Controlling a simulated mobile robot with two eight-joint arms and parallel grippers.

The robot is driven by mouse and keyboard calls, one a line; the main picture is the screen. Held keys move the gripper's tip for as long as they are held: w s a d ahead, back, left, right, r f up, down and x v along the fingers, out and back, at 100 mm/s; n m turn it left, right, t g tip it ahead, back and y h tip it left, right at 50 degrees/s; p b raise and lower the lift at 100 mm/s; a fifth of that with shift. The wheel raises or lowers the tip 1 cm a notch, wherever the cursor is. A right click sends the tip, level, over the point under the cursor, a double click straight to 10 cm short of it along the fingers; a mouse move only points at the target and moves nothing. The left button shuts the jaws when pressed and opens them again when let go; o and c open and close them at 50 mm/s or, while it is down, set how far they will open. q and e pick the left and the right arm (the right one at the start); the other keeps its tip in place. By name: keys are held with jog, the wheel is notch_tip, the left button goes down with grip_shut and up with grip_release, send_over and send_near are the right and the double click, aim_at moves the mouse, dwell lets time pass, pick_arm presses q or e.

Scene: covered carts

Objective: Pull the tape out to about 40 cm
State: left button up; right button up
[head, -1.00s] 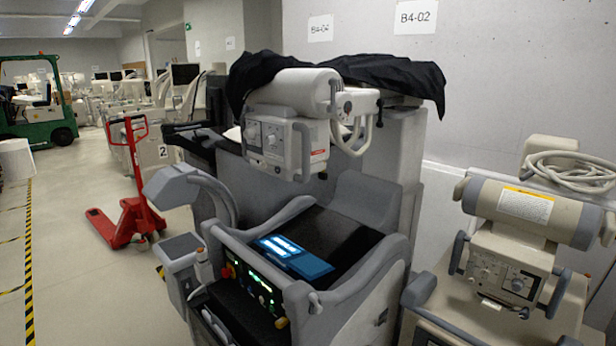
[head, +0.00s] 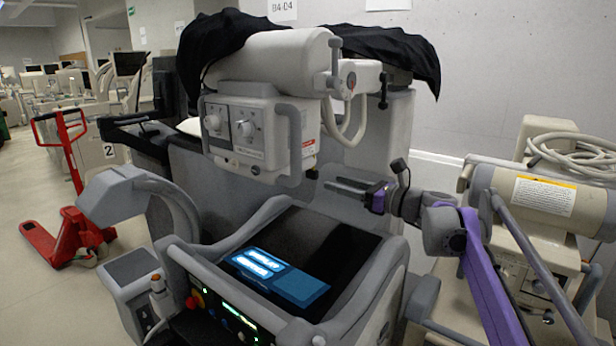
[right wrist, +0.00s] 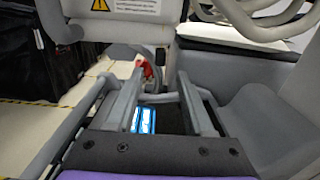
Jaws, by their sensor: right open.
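I cannot make out a tape in any view. A beige tube head (head: 255,135) with two knobs and a handle hangs above the cart (head: 375,270), partly under a black cover. Its lower side, with a warning label, shows at the top of the right wrist view (right wrist: 125,10). My right gripper (head: 347,187) is open and empty, to the right of and slightly below the tube head, apart from it, fingers pointing left. In the right wrist view its two fingers (right wrist: 160,90) stand apart with the blue screen visible between them. My left gripper is not in view.
The cart's blue screen (head: 275,275) faces up below my right gripper. A second beige machine (head: 535,200) with a coiled cable stands close at right, behind my right arm. A black cover (head: 225,40) drapes over the top. A red pallet truck (head: 70,225) stands at left.

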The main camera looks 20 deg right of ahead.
aim_at(317, 179)
jog(key=x, duration=0.8)
jog(key=shift+w+a+f+p, duration=0.1)
jog(key=shift+w+a+p, duration=0.1)
jog(key=shift+w+p, duration=0.1)
grip_shut()
dwell(1.0)
